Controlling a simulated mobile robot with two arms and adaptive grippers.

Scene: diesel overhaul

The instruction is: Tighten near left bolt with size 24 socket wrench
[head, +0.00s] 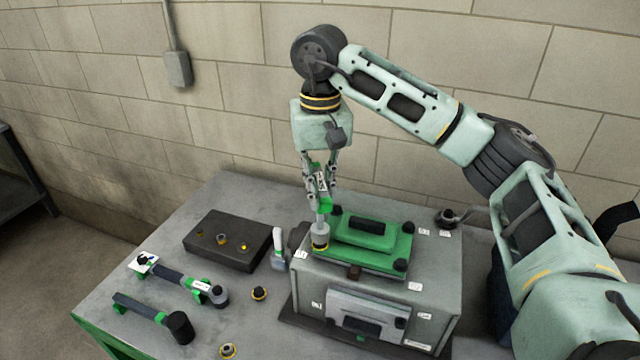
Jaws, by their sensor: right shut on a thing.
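The grey engine block (440,285) stands on the table with a green cover (375,250) on top. Dark bolt heads show at some of the cover's corners. My right gripper (320,190) points down above the block's left side. It is shut on a socket wrench (321,228) with a green part and a grey socket with a yellow ring. The socket stands upright at the cover's near left corner and hides the bolt there. I cannot tell how fully it is seated. The wrench's size mark is not readable. My left gripper is not in view.
Two more wrenches, one with a label (200,285) and one with a dark socket (178,325), lie on the table (215,195) at left. A dark block (215,250) holds small fittings. A white-handled tool (279,245) stands close beside the engine.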

